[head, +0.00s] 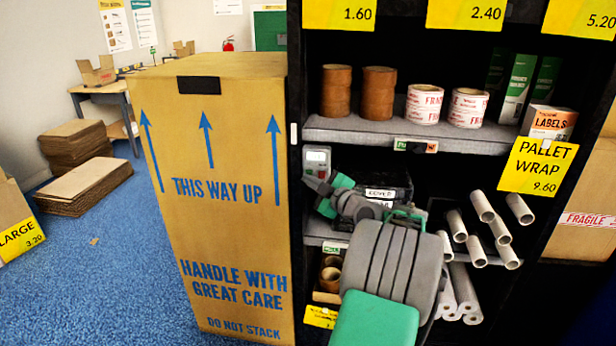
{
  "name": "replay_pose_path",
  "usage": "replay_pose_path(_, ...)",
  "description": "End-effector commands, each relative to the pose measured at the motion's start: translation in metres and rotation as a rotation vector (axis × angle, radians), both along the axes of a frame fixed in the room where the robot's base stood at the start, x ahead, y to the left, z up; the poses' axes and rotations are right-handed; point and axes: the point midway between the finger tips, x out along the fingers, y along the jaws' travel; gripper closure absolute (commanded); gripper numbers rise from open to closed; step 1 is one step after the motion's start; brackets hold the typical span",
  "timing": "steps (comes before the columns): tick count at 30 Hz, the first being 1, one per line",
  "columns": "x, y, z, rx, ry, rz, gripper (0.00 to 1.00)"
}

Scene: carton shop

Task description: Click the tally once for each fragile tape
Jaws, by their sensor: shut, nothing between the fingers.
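White tape with red FRAGILE print stands on the upper shelf, one roll (424,104) on the left and one (467,108) beside it on the right. A small grey device (317,158) with a pale display stands at the left end of the shelf opening below, against the dark upright; it looks like the tally. Its display is too small to read. My gripper (312,184) is shut and empty, just below and in front of the device. It partly covers the device's lower part, and I cannot tell whether they touch.
Brown tape rolls (376,93) stand left of the fragile tape, and a labels box (549,122) to its right. White tubes (482,206) stick out at the lower right. A tall carton (222,240) stands close on the left. Blue floor (110,260) is open beyond it.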

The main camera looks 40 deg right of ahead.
Motion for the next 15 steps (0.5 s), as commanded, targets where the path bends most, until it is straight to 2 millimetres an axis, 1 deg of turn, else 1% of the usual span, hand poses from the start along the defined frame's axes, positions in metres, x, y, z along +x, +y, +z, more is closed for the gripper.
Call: replay_pose_path(15, 0.0039, -0.0048, -0.0012, 0.0, 0.0, 0.0, 1.0)
